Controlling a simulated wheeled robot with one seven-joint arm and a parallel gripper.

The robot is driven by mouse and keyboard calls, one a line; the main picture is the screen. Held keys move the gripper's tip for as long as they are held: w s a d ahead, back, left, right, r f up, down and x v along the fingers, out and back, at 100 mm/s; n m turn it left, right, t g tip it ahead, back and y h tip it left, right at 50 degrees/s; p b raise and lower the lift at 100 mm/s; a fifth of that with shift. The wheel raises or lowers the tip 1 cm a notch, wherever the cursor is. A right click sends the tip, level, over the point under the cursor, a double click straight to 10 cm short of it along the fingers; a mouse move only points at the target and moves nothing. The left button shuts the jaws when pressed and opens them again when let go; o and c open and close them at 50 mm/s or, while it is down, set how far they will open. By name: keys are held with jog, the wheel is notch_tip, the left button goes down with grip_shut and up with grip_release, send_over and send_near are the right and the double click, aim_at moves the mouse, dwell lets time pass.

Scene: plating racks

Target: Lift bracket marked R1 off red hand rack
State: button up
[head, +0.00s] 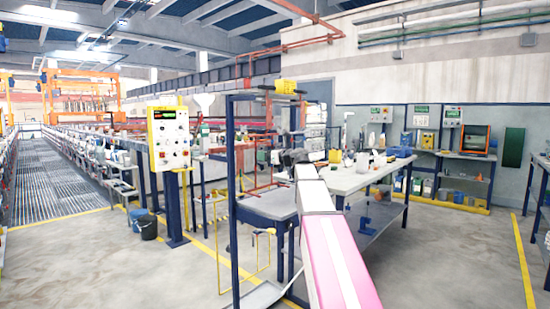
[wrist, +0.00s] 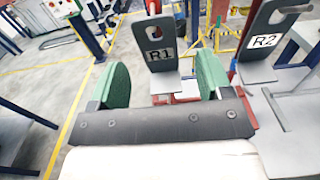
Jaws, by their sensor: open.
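In the wrist view the bracket marked R1 (wrist: 159,64), a grey plate with a keyhole-shaped slot, stands upright ahead. My gripper (wrist: 162,72) is open, with one green pad to each side of R1 in the picture; I cannot tell whether the plate is between the pads in depth. Nothing is held. Red parts of the hand rack (wrist: 187,97) show under and beside the brackets, mostly hidden. In the head view my gripper (head: 288,157) is small and dark by the bench; R1 cannot be made out there.
A second bracket marked R2 (wrist: 264,42) stands close to the right of R1. In the head view a blue post frame (head: 233,200) stands left of my arm, and a cluttered workbench (head: 365,180) lies to the right. Open floor (head: 450,250) is at the right.

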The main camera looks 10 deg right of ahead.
aim_at(263, 150)
jog(key=shift+x, duration=2.15)
jog(key=c, duration=1.1)
jog(key=shift+o, duration=1.1)
jog(key=shift+c, duration=0.6)
jog(key=shift+s+d+r, duration=0.1)
jog(key=shift+s+r, duration=0.05)
jog(key=shift+r, duration=0.3)
jog(key=shift+s+d+r, duration=0.3)
jog(key=shift+s+r, duration=0.05)
jog(key=shift+s, duration=0.05)
